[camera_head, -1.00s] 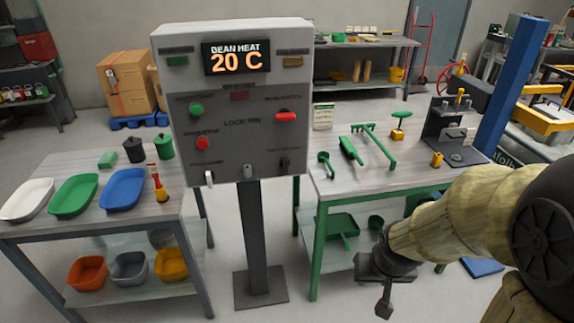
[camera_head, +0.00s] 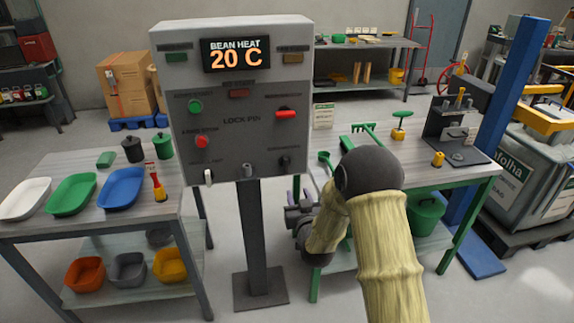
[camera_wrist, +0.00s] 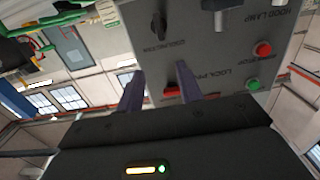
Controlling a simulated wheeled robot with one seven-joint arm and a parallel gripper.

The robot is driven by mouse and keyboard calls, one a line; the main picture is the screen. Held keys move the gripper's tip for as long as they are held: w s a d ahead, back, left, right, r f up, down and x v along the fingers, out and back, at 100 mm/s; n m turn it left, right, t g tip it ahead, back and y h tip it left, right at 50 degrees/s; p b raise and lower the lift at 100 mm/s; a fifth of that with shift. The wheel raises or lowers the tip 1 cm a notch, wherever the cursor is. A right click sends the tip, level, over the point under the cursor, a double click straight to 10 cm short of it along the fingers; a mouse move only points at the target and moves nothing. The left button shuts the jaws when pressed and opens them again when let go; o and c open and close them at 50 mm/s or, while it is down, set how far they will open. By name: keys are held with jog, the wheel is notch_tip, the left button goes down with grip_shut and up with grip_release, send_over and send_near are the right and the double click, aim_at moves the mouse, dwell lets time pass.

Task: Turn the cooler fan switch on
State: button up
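The control panel (camera_head: 240,150) stands on a post. A small black switch (camera_head: 285,161) sits at its lower right, below the red switch (camera_head: 286,114); its label is too blurred to read surely. I take it for the cooler fan switch. In the wrist view, where the panel appears upside down, the black switch (camera_wrist: 158,26) lies beyond my fingertips and the red switch (camera_wrist: 170,91) shows between the fingers. My gripper (camera_wrist: 160,68) is open and empty. In the head view it is low, right of the post, below the panel and apart from it.
A green-legged table (camera_head: 448,177) with tools stands right of the panel, close behind my arm. A table with trays (camera_head: 90,219) stands at the left. The panel also carries a green button (camera_head: 195,107), a red button (camera_head: 202,142) and a white lever (camera_head: 208,177).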

jog(key=shift+a, duration=0.1)
dwell(0.3)
jog(key=p, duration=0.4)
send_near(286, 161)
jog(key=x, duration=0.9)
grip_shut()
